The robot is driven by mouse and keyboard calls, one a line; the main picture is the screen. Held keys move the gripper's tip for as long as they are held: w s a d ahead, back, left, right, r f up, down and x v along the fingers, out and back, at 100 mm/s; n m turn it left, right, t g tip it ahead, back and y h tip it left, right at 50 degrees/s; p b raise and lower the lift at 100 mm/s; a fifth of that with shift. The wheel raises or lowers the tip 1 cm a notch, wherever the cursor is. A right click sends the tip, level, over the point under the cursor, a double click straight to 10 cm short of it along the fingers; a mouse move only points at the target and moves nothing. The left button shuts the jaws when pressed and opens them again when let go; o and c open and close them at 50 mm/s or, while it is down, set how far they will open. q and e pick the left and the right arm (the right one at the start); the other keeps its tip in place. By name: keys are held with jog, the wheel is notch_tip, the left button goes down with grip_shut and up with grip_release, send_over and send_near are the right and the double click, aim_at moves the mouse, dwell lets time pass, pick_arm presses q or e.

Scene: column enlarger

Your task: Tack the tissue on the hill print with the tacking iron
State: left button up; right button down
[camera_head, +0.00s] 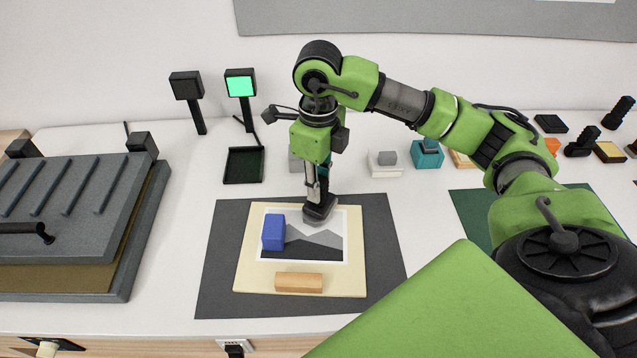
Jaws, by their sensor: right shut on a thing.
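The hill print (325,245), a grey picture of hills with a white border, lies on a cream sheet (250,280). I cannot tell a separate tissue apart from these layers. My right gripper (316,182) points down, shut on the tacking iron (319,212). The iron's dark foot is over the print's top edge, near its middle; I cannot tell whether it touches. A blue block (273,232) sits on the print's left side, and a wooden block (299,282) lies on the cream sheet below the print. My left gripper is not in view.
A dark grey mat (220,275) lies under the cream sheet. A large grey press (60,200) stands at left. Behind are a black tray (244,165), a green-lit post (240,84), a dark post (187,87) and a teal holder (427,154). A green mat (468,207) is at right.

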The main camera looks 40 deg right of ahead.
jog(key=shift+s+d+b, duration=0.5)
jog(key=shift+s+d, duration=0.35)
jog(key=shift+d, duration=0.25)
jog(key=shift+s+d+b, duration=0.45)
jog(key=shift+s+d, duration=0.35)
jog(key=shift+d, duration=0.25)
jog(key=shift+f+b, duration=0.9)
dwell(0.4)
jog(key=shift+a, duration=0.1)
jog(key=shift+w+a+r, duration=0.1)
jog(key=shift+w+a, duration=0.6)
jog(key=shift+a, duration=0.15)
jog(key=shift+w+a+p, duration=0.35)
jog(key=shift+w+a, duration=0.35)
jog(key=shift+a, duration=0.2)
jog(key=shift+w+a, duration=0.7)
jog(key=shift+a, duration=0.25)
jog(key=shift+w+a, duration=0.7)
jog(key=shift+a, duration=0.2)
